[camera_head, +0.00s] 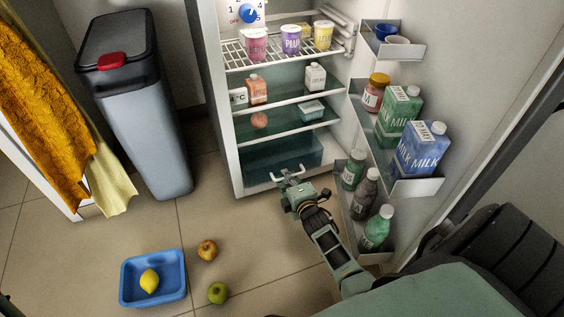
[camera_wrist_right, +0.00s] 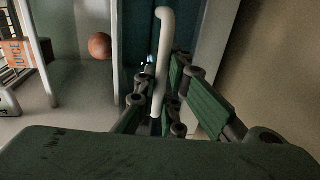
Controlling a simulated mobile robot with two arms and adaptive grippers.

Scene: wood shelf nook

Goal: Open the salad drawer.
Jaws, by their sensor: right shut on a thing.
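The salad drawer (camera_head: 265,168) is a dark teal, see-through box at the bottom of the open fridge. A pale bar handle (camera_head: 279,175) is on its front. My right gripper (camera_head: 289,178) is at the handle, with its arm coming from the lower right. In the right wrist view the white handle (camera_wrist_right: 163,60) runs between the fingers of my right gripper (camera_wrist_right: 158,100), which are shut on it. The drawer front (camera_wrist_right: 135,30) shows behind it. How far the drawer is out is hard to tell. My left gripper is not in view.
The fridge door stands open at the right, with milk cartons (camera_head: 421,148) and bottles (camera_head: 376,228) in its racks. A grey bin (camera_head: 135,125) stands left of the fridge. A blue tray (camera_head: 127,290) with a lemon and two loose fruits lie on the floor.

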